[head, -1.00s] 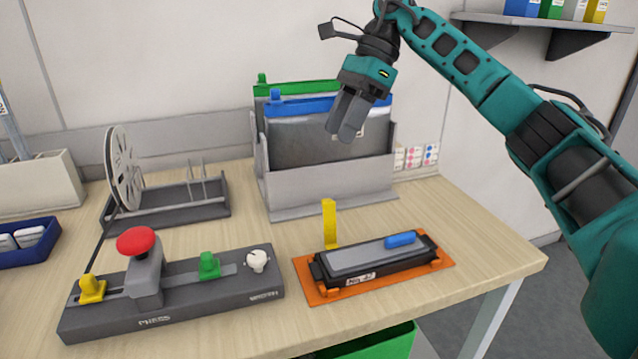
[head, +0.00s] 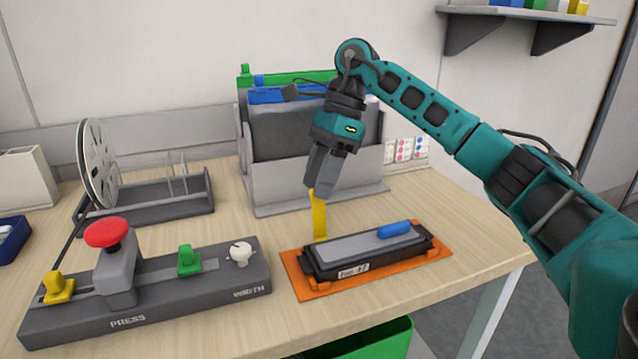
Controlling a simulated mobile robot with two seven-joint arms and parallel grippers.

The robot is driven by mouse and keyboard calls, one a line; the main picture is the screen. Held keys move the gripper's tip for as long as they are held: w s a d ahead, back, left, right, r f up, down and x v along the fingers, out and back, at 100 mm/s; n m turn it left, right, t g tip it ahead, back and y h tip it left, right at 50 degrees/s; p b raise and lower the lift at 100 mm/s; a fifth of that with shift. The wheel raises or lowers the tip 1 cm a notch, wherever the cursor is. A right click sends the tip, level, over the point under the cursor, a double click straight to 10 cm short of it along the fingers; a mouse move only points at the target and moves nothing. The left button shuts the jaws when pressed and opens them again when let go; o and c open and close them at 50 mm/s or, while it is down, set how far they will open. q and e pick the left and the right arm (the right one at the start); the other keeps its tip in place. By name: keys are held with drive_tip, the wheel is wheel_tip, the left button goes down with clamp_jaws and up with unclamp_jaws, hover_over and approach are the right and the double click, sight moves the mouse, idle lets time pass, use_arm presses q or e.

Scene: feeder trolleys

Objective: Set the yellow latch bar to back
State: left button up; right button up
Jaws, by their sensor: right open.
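The yellow latch bar (head: 320,222) stands upright at the back left corner of the orange base plate (head: 299,287), beside a black feeder unit with a grey top (head: 350,249). My right gripper (head: 315,184) points down over the bar, its dark fingers open. The fingertips overlap the top of the bar in the picture and hide its upper end. I cannot tell whether the fingers are around the bar or in front of it. My left gripper is not in view.
A blue piece (head: 394,229) lies on the feeder unit. A grey press block (head: 150,303) with a red knob (head: 105,233) stands at the left. Behind are a reel (head: 98,165) and a grey rack (head: 300,192) of folders. The table's right side is clear.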

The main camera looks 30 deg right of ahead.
drive_tip(key=shift+a+f, duration=0.1)
drive_tip(key=shift+f, duration=0.1)
clamp_jaws()
idle(0.4)
